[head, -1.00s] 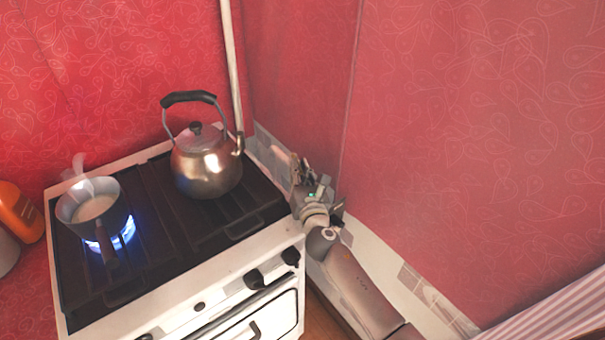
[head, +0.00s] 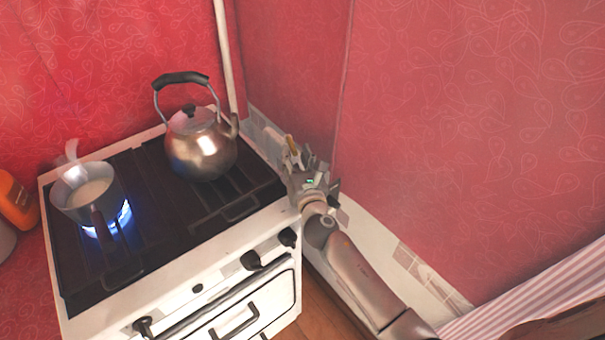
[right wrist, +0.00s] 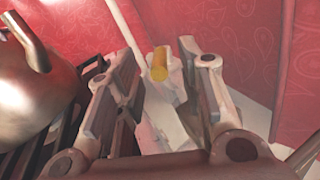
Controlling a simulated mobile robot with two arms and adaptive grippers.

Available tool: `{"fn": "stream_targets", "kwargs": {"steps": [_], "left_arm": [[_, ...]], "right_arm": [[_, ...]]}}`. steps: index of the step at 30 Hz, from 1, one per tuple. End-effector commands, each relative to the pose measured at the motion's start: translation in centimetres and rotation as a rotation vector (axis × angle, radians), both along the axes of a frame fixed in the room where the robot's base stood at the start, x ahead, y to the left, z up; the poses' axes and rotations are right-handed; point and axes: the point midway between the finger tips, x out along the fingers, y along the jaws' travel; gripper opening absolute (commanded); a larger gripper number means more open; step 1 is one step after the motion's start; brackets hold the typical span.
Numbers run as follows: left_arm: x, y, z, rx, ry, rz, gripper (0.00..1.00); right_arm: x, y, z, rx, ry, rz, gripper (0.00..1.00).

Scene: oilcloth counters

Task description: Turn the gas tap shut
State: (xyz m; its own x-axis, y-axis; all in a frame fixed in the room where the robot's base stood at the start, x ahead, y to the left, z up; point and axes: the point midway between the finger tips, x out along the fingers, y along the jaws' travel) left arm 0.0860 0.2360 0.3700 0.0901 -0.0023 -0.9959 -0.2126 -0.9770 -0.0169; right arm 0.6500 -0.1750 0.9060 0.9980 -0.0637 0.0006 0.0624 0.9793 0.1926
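The gas tap's yellow handle (right wrist: 159,63) shows in the right wrist view, on a pale pipe near the wall. It lies between the two open fingers as seen from the wrist, a little beyond them; I cannot tell whether they touch it. In the head view the yellow handle (head: 292,145) is a small piece just past the gripper, in the gap right of the stove. My right gripper (head: 306,163) is open and empty beside the stove's back right side. My left gripper is not in view.
A white stove (head: 222,255) stands left of my right arm. A metal kettle (head: 202,155) sits close to the gripper. A steaming pan (head: 72,204) is over a lit blue flame (head: 121,216). Red walls close off the back and right, with a pale pipe (head: 224,60) rising in the corner.

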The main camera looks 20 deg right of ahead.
Motion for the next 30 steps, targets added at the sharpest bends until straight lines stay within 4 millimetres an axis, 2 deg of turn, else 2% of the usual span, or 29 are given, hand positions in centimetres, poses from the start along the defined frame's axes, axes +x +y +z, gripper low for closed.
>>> {"fn": "stream_targets", "kwargs": {"steps": [9, 15, 19, 27, 28, 30], "left_arm": [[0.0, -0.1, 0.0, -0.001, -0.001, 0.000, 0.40], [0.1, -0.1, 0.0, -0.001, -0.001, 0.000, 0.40], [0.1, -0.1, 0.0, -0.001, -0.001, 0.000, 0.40], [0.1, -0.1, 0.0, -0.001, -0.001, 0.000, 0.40], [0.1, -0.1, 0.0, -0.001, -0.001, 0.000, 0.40], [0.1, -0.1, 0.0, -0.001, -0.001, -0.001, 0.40]], "right_arm": [[-6.6, 0.5, -0.1, 0.001, 0.002, 0.002, 0.36], [-9.2, 0.6, 0.0, 0.002, 0.000, 0.001, 0.36], [-9.9, 0.7, 0.1, 0.002, 0.000, 0.001, 0.36], [-10.0, 0.7, 0.1, 0.002, -0.001, 0.001, 0.36], [-10.0, 0.7, 0.1, 0.002, -0.001, 0.001, 0.34], [-10.0, 0.6, 0.1, 0.011, -0.001, 0.000, 0.25]]}}
